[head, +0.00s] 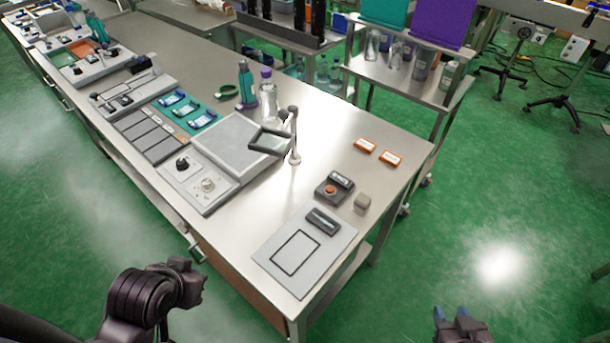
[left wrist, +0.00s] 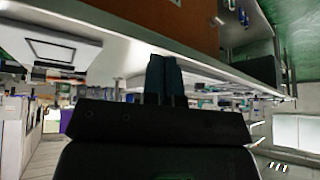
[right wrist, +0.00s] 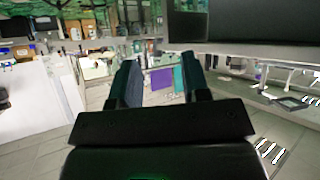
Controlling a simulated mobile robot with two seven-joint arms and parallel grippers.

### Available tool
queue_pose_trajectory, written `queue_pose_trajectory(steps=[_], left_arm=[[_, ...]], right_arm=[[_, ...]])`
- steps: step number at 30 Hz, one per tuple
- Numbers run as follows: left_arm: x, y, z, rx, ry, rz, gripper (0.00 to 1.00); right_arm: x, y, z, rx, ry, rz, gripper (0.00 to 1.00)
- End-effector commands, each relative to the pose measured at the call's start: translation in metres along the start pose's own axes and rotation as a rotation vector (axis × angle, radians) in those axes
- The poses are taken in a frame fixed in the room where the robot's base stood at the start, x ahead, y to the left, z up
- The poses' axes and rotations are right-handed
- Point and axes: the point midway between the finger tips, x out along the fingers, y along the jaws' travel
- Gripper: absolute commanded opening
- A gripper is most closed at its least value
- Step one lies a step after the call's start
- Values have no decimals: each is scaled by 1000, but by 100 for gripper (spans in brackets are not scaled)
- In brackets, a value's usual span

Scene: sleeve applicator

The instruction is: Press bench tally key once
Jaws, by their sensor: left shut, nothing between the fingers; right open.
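A small dark box with a round orange-red button and a small display, which looks like the tally key (head: 331,189), sits on the steel bench (head: 350,125) near its right end. Nothing touches it. My right gripper (head: 452,315) is low at the bottom right of the head view, off the bench and apart from the box. In the right wrist view its fingers (right wrist: 160,85) are spread with nothing between them. My left gripper's fingers (left wrist: 165,78) are together and empty in the left wrist view. In the head view my left arm is at lower left, its fingers not clearly visible.
A grey board (head: 290,288) with a black outline lies in front of the box.

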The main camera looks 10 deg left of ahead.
Motion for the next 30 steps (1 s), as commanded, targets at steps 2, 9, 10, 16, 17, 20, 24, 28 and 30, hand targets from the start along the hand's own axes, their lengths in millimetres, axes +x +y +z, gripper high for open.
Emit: queue_pose_trajectory(steps=[2,9,10,16,17,20,24,28,30], left_arm=[[-18,14,-26,46,-23,37,0],[-4,71,-89,230,28,148,0],[-2,78,-97,254,41,160,0],[16,126,-147,424,134,221,0],[18,132,-154,449,148,228,0],[25,154,-177,532,191,247,0],[34,180,-206,649,244,260,0],[42,199,-233,755,288,259,0],[46,207,-247,812,310,252,0]], right_arm=[[-13,1,-8,4,-17,1,43],[-17,1,-3,8,-38,2,43],[-17,1,-3,8,-38,2,43],[-15,1,-5,8,-33,2,43],[-15,1,-5,7,-32,1,43],[-15,1,-6,7,-30,1,43],[-15,1,-8,7,-27,1,43],[-15,1,-8,7,-26,1,43],[-16,1,-9,7,-26,1,43]])
